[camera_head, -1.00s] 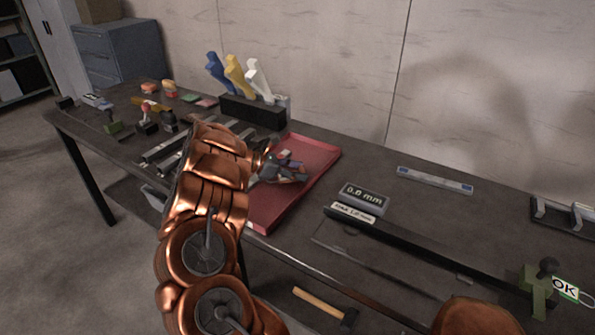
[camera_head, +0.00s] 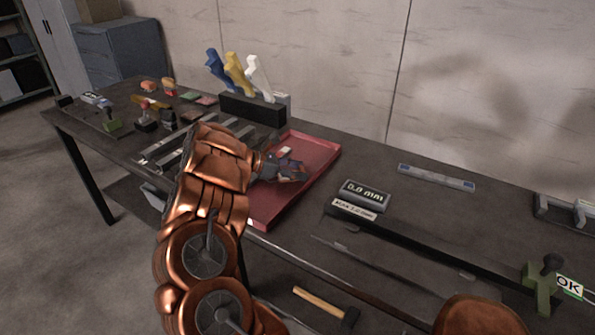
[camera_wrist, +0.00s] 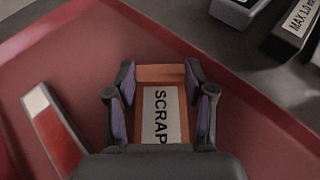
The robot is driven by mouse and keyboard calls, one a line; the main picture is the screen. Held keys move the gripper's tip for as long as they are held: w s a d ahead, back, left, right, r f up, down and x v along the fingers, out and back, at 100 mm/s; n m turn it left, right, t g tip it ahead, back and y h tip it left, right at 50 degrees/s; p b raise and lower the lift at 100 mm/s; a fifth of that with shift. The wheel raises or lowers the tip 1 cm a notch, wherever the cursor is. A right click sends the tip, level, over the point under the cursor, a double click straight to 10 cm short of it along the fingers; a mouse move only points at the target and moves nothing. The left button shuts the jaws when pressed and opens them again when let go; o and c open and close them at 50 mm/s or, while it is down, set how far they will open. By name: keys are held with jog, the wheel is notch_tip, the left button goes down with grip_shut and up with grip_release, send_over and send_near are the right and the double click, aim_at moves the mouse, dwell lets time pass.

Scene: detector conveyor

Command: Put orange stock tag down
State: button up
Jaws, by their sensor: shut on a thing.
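My gripper (camera_head: 288,174) is over the red tray (camera_head: 318,152). In the wrist view my gripper (camera_wrist: 160,88) is shut on the orange tag (camera_wrist: 160,73), which has a white label reading SCRAP. One finger is on each side of the tag, and its near end is hidden by the gripper body. The red tray's floor (camera_wrist: 245,95) lies beneath it. I cannot tell whether the tag touches the tray floor. In the head view the tag is too small and covered to make out.
A red and white piece (camera_wrist: 55,130) lies in the tray, left of my gripper. A 0.0 mm display (camera_head: 364,194) stands right of the tray. A block with blue, yellow and white handles (camera_head: 252,108) stands behind. A green fixture (camera_head: 540,288) is at the right.

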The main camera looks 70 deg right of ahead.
jog(key=shift+a+f, duration=0.1)
jog(key=shift+f, duration=0.15)
jog(key=o, duration=1.1)
jog(key=shift+s+f, duration=0.1)
jog(key=shift+f, duration=0.05)
jog(key=shift+a, duration=0.1)
jog(key=v, duration=1.2)
jog(key=shift+r, duration=0.35)
